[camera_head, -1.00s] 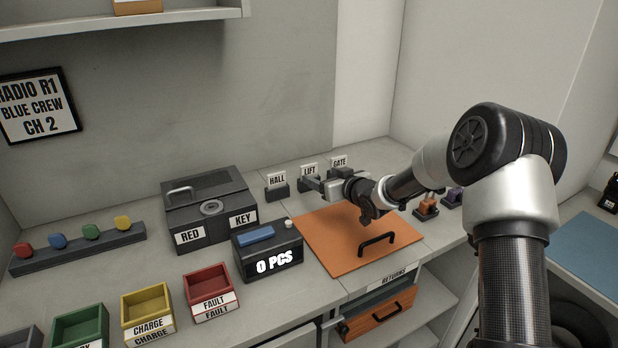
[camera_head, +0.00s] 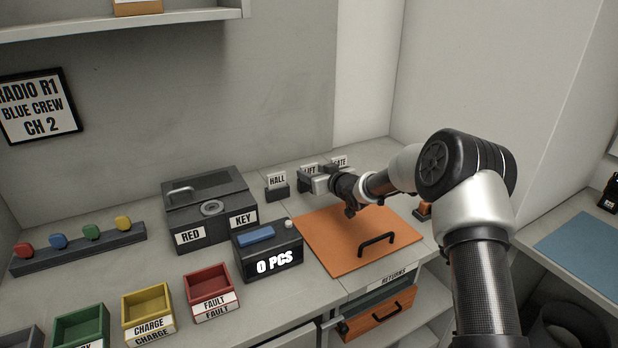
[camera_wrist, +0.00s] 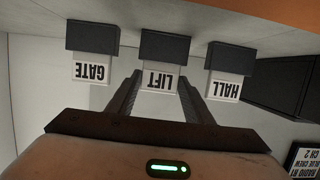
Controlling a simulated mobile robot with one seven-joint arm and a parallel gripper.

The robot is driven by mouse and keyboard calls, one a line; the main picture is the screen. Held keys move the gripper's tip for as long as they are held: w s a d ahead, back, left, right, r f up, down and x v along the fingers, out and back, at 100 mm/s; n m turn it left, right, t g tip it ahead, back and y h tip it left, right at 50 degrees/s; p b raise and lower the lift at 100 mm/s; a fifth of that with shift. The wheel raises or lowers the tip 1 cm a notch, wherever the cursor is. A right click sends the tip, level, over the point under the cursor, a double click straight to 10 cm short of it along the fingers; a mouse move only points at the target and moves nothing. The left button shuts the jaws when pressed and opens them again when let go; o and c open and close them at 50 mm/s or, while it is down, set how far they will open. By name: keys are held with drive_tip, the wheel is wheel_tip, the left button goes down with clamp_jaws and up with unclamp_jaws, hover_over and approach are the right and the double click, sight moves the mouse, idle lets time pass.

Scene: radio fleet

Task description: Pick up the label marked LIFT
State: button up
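The LIFT label (camera_head: 310,170) is a white card with black letters in a dark block, at the back of the counter. In the wrist view it shows upside down (camera_wrist: 161,80), standing in its dark block (camera_wrist: 165,45). My gripper (camera_wrist: 160,88) is open, with one finger on each side of the LIFT card. I cannot tell whether the fingers touch it. In the head view my gripper (camera_head: 312,180) is in front of the label and partly hides it and its block.
The HALL label (camera_head: 276,180) stands close on the left and the GATE label (camera_head: 341,162) close on the right. An orange board (camera_head: 340,250) with a black handle lies in front. A dark box (camera_head: 208,210) marked RED and KEY stands further left.

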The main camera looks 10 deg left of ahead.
drive_tip(key=c, duration=0.4)
wheel_tip(320, 180, up, 10)
drive_tip(key=shift+p, duration=0.55)
